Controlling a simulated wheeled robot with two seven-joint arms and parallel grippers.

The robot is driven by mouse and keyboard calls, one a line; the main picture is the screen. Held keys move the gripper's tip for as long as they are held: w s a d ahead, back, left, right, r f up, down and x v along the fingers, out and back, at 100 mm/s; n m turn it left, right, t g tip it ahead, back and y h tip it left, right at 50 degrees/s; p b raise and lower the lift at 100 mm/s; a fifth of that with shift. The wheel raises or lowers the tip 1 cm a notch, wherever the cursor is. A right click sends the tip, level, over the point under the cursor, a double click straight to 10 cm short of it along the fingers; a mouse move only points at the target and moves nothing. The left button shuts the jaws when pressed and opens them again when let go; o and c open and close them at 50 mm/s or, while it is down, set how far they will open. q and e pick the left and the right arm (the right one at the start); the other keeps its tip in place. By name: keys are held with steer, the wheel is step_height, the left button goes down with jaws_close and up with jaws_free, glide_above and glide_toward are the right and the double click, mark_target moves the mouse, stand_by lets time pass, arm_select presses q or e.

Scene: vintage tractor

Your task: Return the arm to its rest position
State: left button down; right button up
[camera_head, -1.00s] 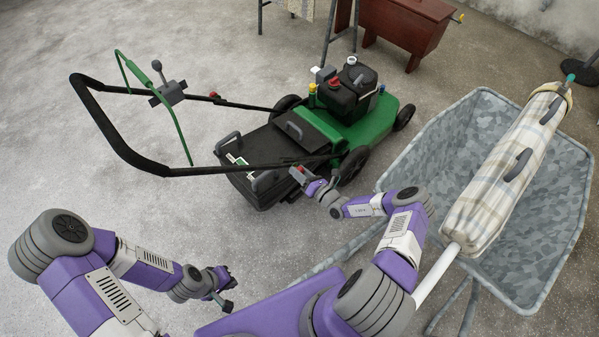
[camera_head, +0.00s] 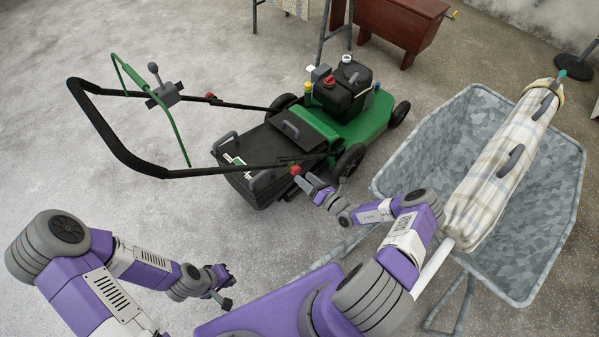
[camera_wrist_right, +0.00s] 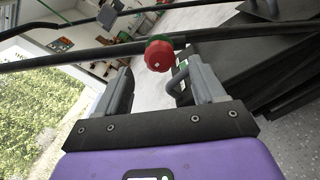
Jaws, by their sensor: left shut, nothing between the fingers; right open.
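My right gripper (camera_head: 298,178) is open beside the lower handle bar of the green lawn mower (camera_head: 350,125). In the right wrist view its two fingers (camera_wrist_right: 148,92) stand apart. The red knob (camera_wrist_right: 159,56) on the black handle bar (camera_wrist_right: 85,53) shows just beyond the fingertips, with nothing visibly held. In the head view the red knob (camera_head: 296,170) lies at the tip of the right gripper. My left gripper (camera_head: 226,290) is shut and empty, low over the floor at the lower left.
A grey metal wheelbarrow (camera_head: 425,140) stands at right with a long plaid bag (camera_head: 500,165) lying across it. A red-brown wooden bench (camera_head: 400,25) is at the back. The mower's black grass box (camera_head: 255,165) is near the right gripper. Floor at left is clear.

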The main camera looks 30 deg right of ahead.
steer(key=shift+v, duration=1.15)
steer(key=s+a+n+g+y+p, duration=0.1)
steer(key=s+a+n+g+y, duration=0.1)
steer(key=s+a+n+g, duration=0.35)
steer(key=s+a+r+n+g+y, duration=0.1)
steer(key=s+a+n+g+y, duration=0.25)
steer(key=a+n, duration=0.35)
steer(key=s+a+n+g+y+p, duration=0.1)
steer(key=s+a+n+g, duration=0.4)
steer(key=a, duration=0.3)
steer(key=s+n+g+h, duration=0.4)
steer(key=s+n+g, duration=0.15)
steer(key=n, duration=0.25)
step_height(320, 180, up, 6)
steer(key=d+n+t+h+p, duration=0.1)
steer(key=n+t+h, duration=0.2)
steer(key=n, duration=0.9)
steer(key=shift+s+d+h, duration=0.25)
steer(key=shift+s+h, duration=0.15)
steer(key=shift+h, duration=0.15)
